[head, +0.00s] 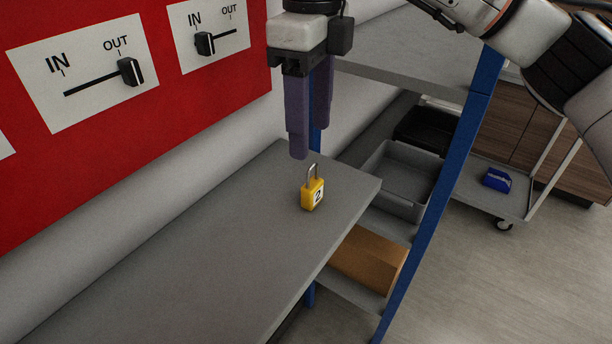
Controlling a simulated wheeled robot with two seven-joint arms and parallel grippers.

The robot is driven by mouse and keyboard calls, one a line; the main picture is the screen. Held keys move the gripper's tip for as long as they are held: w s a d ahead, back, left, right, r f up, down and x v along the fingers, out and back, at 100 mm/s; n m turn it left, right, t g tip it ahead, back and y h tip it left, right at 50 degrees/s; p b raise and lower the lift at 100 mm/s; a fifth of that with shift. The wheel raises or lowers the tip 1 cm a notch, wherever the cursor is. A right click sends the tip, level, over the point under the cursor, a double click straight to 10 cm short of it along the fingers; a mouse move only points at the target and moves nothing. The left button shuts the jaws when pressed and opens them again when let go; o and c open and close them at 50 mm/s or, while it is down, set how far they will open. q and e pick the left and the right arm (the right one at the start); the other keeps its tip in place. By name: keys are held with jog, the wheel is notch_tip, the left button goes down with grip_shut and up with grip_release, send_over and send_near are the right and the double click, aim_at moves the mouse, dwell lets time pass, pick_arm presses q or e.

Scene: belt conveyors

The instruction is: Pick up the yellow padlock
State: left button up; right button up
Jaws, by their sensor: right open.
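The yellow padlock (311,195) stands upright on the grey shelf top (215,235), near its far right corner. It has a metal shackle on top and a white label with a "2". My right gripper (308,135) hangs above the padlock, fingers pointing down. Its purple fingers are apart and empty, with their tips a little above and to the left of the shackle. One finger partly hides the other. My left gripper is not in view.
A red panel (200,115) with black IN/OUT sliders stands at the left. A blue post (440,195) rises right of the shelf. Grey bins (405,205) and a cardboard box (368,258) sit on lower levels. The shelf around the padlock is clear.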

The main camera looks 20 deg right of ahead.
send_over(311, 183)
notch_tip(311, 183, down, 5)
jog(key=shift+s+r, duration=0.15)
jog(key=shift+r, duration=0.05)
jog(key=shift+w+f+p, duration=0.2)
jog(key=shift+f+p, duration=0.35)
jog(key=shift+f, duration=2.15)
jog(key=c, duration=1.1)
jog(key=shift+r+b, duration=0.35)
jog(key=shift+r, duration=4.7)
jog(key=shift+c, duration=0.2)
